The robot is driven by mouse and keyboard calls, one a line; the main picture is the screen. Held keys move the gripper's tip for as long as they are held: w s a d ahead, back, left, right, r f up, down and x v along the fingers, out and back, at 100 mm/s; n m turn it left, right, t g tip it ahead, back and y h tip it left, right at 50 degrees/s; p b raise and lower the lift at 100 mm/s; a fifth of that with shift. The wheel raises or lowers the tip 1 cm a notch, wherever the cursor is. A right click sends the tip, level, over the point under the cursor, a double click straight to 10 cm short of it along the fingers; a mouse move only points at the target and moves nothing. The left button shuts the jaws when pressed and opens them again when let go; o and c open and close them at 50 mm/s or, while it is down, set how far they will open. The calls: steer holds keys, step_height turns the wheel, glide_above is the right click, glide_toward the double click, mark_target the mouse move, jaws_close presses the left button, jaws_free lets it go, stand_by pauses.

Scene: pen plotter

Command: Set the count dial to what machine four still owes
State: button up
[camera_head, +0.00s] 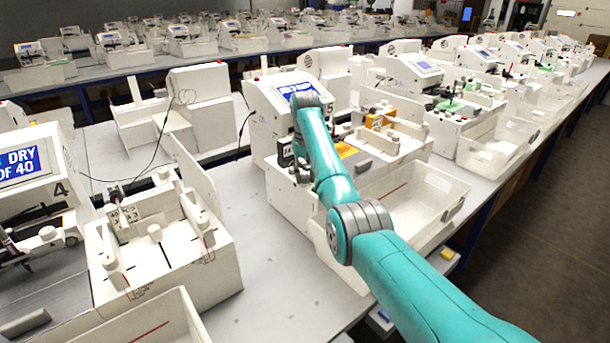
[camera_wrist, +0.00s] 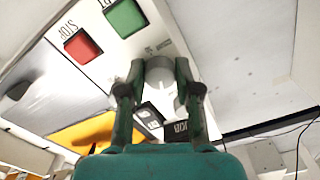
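Machine four (camera_head: 28,160) stands at the left edge, marked 4. Its blue screen (camera_head: 22,166) shows "DRY" and "OF 40"; the left part is cut off. My arm reaches to the machine marked 5 (camera_head: 262,112) and covers part of its screen. I cannot read a dial setting.
In the wrist view a red STOP button (camera_wrist: 82,46) and a green button (camera_wrist: 126,17) lie left of and above the knob. An orange part (camera_wrist: 85,133) is at lower left. A clear bin (camera_head: 425,200) stands before the machine. Similar machines line the benches.

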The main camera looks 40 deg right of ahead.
jaws_close()
steer(key=m, duration=0.8)
steer(key=shift+w+m, duration=0.1)
steer(key=shift+m, duration=0.2)
stand_by(0.4)
